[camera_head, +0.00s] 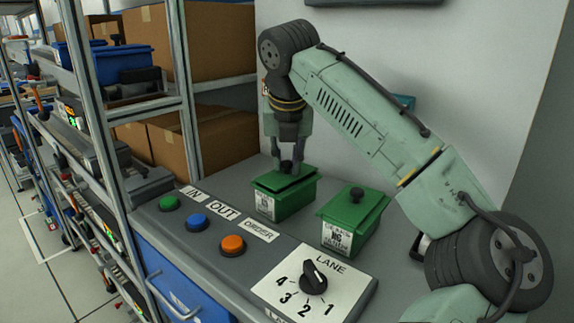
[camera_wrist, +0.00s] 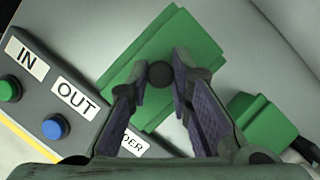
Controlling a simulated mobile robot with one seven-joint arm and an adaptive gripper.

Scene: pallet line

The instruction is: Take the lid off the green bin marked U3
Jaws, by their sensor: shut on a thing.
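Two green bins stand on the grey worktop: a left bin (camera_head: 284,204) and a right bin (camera_head: 349,234). Each has a white label on its front, but the print is too small to read for U3. My gripper (camera_head: 290,165) points down over the left bin and is shut on the black knob (camera_wrist: 160,75) of its green lid (camera_head: 286,181). That lid sits slightly askew at the bin's top, with a dark gap along its edge; I cannot tell whether it still touches the rim. The right bin's lid (camera_head: 355,205) is on, with its black knob upright.
A control panel in front carries green (camera_head: 169,203), blue (camera_head: 196,222) and orange (camera_head: 232,245) buttons and a LANE dial (camera_head: 314,282). A metal rack (camera_head: 185,80) with cardboard boxes (camera_head: 205,140) stands left. A pale wall rises behind the bins.

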